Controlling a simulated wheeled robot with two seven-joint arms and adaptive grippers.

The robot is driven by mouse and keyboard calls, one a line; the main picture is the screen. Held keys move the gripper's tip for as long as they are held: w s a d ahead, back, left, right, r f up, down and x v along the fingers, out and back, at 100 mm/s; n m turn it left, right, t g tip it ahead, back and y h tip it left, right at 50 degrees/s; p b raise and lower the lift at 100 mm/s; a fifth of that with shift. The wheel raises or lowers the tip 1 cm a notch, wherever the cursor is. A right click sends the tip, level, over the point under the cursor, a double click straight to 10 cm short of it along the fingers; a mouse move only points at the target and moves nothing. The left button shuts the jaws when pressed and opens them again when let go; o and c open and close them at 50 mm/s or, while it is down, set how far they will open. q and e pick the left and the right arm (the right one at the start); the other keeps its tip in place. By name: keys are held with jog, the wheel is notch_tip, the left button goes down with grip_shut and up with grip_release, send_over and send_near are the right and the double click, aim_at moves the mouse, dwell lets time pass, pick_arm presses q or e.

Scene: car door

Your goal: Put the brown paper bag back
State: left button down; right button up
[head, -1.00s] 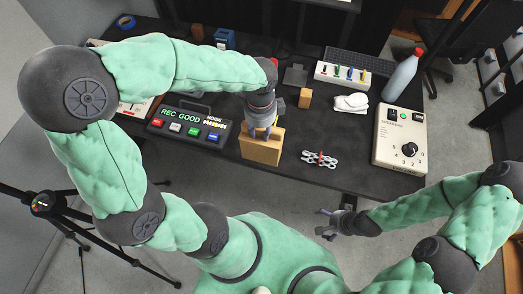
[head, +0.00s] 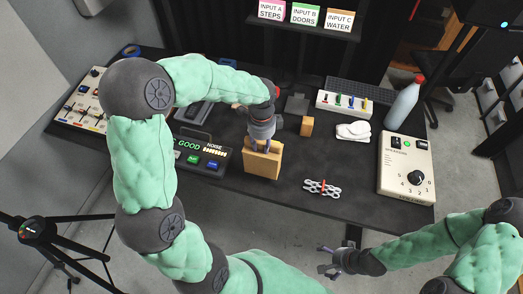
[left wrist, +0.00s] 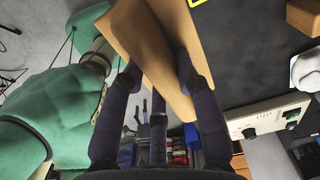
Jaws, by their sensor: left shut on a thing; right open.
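The brown paper bag (head: 263,160) stands upright near the front edge of the dark table, below my left gripper. My left gripper (head: 262,143) is shut on the top of the bag, its fingers on either side of it. In the left wrist view the bag (left wrist: 150,45) fills the space between the fingers of my left gripper (left wrist: 157,75). Whether the bag's bottom touches the table is hard to tell. My right gripper (head: 328,262) is open and empty, low in front of the table.
A multi-tool-like silver object with a red band (head: 322,188) lies right of the bag. A small wooden block (head: 307,126), a white cloth (head: 353,131), a grey bottle (head: 403,103) and a dial box (head: 405,168) are further right. A button panel (head: 200,152) is left.

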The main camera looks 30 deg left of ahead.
pick_arm(q)
jog(key=shift+w+a+f, duration=0.15)
jog(key=shift+w+f, duration=0.1)
jog(key=shift+f, duration=0.1)
jog(key=shift+w+a+f+b, duration=0.15)
jog(key=shift+f+b, duration=0.15)
jog(key=shift+f, duration=0.65)
jog(key=shift+w+f+b, duration=0.1)
jog(key=shift+f+b, duration=0.2)
jog(key=shift+f, duration=0.75)
jog(key=c, duration=0.9)
grip_release()
notch_tip(320, 180, up, 12)
jog(key=p, duration=0.3)
